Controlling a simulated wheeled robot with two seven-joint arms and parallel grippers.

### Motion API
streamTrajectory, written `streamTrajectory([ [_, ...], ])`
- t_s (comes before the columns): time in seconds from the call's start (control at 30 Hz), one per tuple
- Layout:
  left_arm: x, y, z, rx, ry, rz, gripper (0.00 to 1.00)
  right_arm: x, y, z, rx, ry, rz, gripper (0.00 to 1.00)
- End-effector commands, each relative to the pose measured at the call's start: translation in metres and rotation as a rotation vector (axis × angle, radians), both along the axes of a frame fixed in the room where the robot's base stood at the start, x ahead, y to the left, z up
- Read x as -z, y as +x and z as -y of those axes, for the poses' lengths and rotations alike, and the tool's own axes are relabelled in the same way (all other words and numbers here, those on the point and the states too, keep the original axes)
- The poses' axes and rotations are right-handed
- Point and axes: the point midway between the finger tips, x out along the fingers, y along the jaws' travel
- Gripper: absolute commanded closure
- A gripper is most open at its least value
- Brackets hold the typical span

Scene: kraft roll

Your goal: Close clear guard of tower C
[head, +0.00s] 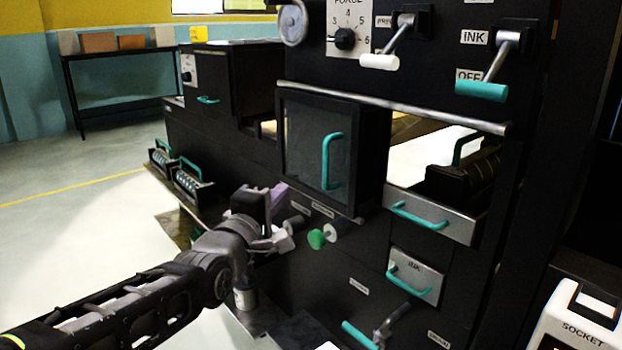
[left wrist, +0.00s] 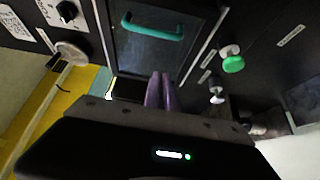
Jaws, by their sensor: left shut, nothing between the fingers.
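A framed clear guard (head: 305,145) with a dark see-through pane and an upright teal handle (head: 332,160) stands on the black press. No tower letter is readable on it. I cannot tell for sure whether it is fully closed. The guard (left wrist: 140,65) and its handle (left wrist: 152,32) also show in the left wrist view. My left gripper (head: 279,193) is at the guard's lower left, below the handle level. Its purple fingers (left wrist: 161,92) are together and empty, apart from the handle. My right gripper is not in view.
A green knob (head: 316,240) is below the guard. A metal bar (head: 400,108) runs above it. Teal-handled drawers (head: 430,222) and levers (head: 482,90) are to the right. Inking units (head: 190,185) stick out at left.

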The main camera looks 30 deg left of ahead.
Motion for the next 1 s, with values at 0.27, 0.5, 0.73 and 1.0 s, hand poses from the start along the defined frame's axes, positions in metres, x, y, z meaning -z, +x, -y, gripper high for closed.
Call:
streamTrajectory([
  [0.27, 0.001, 0.0, 0.0, 0.001, -0.019, 0.004, 1.0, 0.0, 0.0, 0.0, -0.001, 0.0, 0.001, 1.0],
  [0.5, 0.001, 0.007, -0.001, 0.0, -0.017, 0.001, 1.0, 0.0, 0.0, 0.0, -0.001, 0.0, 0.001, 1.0],
  [0.73, 0.002, 0.035, -0.009, 0.0, -0.017, -0.001, 1.0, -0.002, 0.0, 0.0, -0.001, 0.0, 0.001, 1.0],
  [1.0, 0.002, 0.089, -0.022, 0.001, -0.018, -0.001, 1.0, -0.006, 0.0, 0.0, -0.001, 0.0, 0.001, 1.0],
])
